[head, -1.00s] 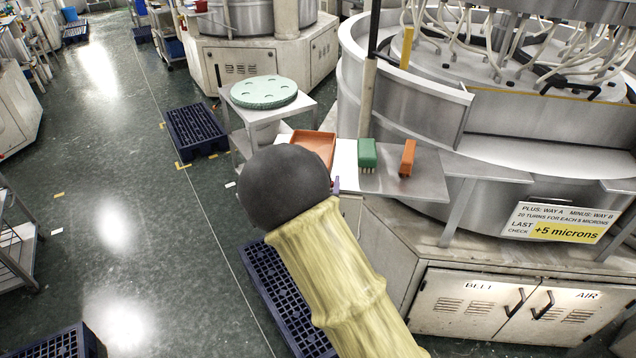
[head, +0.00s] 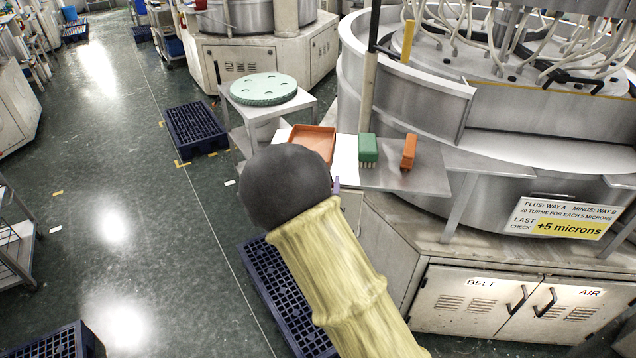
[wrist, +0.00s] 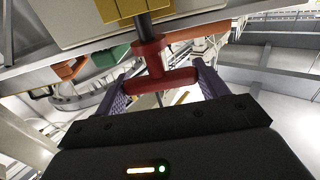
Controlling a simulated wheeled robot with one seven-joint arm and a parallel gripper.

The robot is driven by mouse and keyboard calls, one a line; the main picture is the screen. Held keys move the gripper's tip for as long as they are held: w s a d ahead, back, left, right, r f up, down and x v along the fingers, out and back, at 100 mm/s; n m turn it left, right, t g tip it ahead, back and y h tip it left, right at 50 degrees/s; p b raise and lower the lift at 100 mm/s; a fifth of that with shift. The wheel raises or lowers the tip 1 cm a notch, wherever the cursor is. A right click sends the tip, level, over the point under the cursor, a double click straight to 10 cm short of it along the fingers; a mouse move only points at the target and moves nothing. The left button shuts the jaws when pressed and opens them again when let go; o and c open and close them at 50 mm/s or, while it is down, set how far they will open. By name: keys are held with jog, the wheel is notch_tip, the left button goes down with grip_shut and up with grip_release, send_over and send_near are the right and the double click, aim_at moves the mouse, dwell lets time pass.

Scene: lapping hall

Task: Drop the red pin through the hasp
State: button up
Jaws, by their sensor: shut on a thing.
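In the wrist view, the red pin (wrist: 153,78) has a crossbar and a collar, and its crossbar sits between the two purple fingers of my gripper (wrist: 160,74). My gripper is shut on it. A dark shaft (wrist: 143,22) runs from the red collar toward the top edge, in front of yellow-gold pieces on a beige panel. I cannot tell whether the shaft passes through or only in front of them. No hasp can be made out for certain. In the head view my arm hides the pin; only a sliver of purple finger (head: 336,184) shows.
A blue pallet (head: 270,285) lies below my arm; open floor is left.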

jog(key=shift+f+b, duration=0.85)
jog(key=shift+f, duration=0.1)
jog(key=o, duration=1.1)
jog(key=shift+o, duration=0.2)
jog(key=s+a+b, duration=0.2)
jog(key=s+b, duration=0.1)
jog(key=s, duration=1.4)
jog(key=shift+s+b, duration=0.15)
jog(key=shift+b, duration=0.25)
jog(key=shift+d, duration=0.1)
